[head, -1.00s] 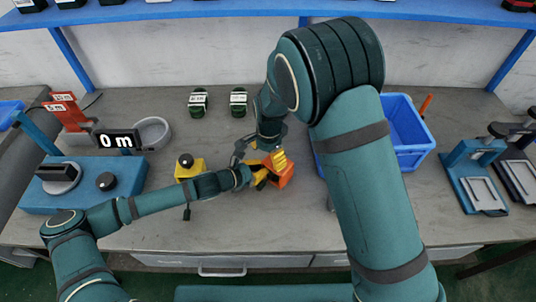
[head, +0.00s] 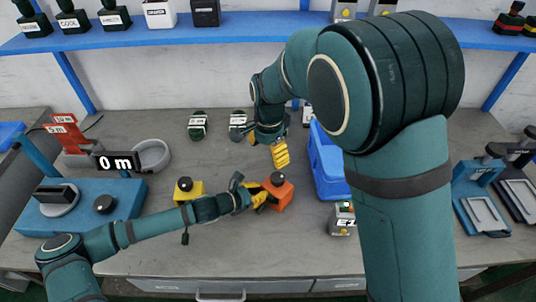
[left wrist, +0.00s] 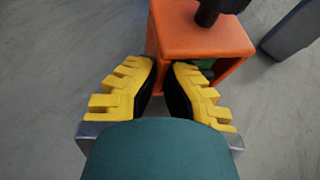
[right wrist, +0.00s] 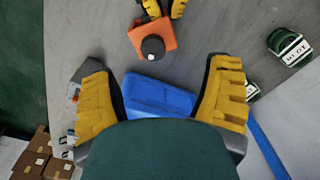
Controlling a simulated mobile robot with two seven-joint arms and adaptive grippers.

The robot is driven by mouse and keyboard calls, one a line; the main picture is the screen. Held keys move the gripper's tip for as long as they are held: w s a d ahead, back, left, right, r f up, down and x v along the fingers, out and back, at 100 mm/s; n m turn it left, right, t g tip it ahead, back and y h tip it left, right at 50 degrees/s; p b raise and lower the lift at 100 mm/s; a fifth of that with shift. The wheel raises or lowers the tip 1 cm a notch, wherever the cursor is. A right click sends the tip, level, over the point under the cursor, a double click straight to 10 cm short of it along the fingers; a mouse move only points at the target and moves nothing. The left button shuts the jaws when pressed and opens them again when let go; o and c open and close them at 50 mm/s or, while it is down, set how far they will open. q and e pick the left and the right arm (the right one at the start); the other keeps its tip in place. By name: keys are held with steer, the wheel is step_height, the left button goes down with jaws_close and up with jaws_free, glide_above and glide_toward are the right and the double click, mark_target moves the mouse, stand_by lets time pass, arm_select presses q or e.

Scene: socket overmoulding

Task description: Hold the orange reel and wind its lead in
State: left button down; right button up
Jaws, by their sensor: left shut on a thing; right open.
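The orange reel (head: 279,194) is a box with a black knob on top, standing on the bench in the head view. It also shows in the left wrist view (left wrist: 200,38) and the right wrist view (right wrist: 165,37). My left gripper (head: 264,197) is shut on its left side; in the left wrist view the yellow fingertips (left wrist: 167,64) meet its lower edge. My right gripper (head: 280,154) is open and empty, above and behind the reel. In the right wrist view its fingers are wide apart. I cannot make out the orange reel's lead.
A blue bin (head: 328,165) stands to the right, partly behind my right arm. A grey labelled box (head: 342,218) is in front of it. A display (head: 117,162) reads 0 m.

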mark_target(278, 177)
steer(key=n, duration=0.7)
steer(key=d+f+n, duration=0.1)
steer(key=n, duration=0.7)
steer(key=s+f+n+g, duration=0.1)
steer(key=n, duration=0.7)
steer(key=shift+d, duration=0.4)
steer(key=f+n, duration=0.3)
steer(key=w+f+n, duration=0.1)
steer(key=f+n, duration=0.2)
steer(key=d+f+n, duration=0.1)
steer(key=f+n, duration=0.2)
steer(key=f, duration=0.1)
steer(key=shift+w+t, duration=0.3)
steer(key=shift+t, duration=0.1)
